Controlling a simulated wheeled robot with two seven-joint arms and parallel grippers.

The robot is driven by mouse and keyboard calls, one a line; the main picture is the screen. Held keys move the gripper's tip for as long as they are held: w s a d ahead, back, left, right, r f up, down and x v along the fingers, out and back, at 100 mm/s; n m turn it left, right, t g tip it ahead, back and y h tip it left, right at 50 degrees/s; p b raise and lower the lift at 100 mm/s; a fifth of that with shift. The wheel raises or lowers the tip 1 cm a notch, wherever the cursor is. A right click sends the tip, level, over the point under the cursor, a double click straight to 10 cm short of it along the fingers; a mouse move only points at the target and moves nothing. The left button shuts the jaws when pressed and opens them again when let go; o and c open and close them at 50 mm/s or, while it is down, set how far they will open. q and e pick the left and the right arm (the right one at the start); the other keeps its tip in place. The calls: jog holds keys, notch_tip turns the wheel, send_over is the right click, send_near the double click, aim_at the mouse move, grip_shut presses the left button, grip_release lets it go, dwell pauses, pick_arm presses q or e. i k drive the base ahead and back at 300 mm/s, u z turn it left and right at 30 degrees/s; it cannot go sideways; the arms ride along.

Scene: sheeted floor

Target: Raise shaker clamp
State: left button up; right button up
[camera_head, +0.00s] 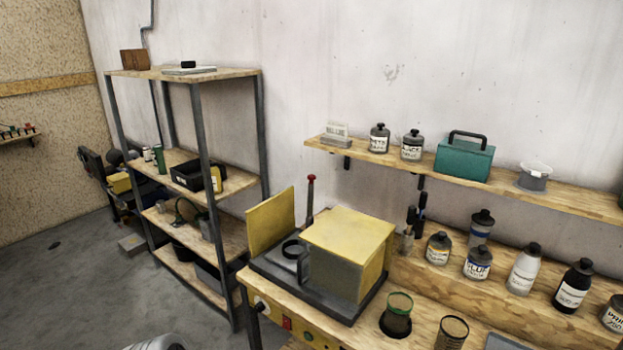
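A paint shaker (345,255) with a yellow top and grey front stands on a dark base plate at the left end of the wooden workbench. A yellow panel (270,220) stands upright at its left. A dark upright lever with a red knob (311,180) rises behind, between the panel and the box. Neither of my grippers shows. A pale rounded piece at the bottom left edge may be part of me.
Open jars (397,314) and (452,331) stand at the bench front. Several bottles line the bench's raised ledge (430,270). A wall shelf (400,162) holds bottles, a teal case (464,158) and a tub. A metal rack (203,130) stands left; the floor before it is clear.

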aim_at(310, 186)
jog(key=u, duration=1.6)
jog(key=i, duration=4.7)
jog(key=z, duration=4.9)
jog(key=i, duration=1.05)
jog(key=z, duration=0.05)
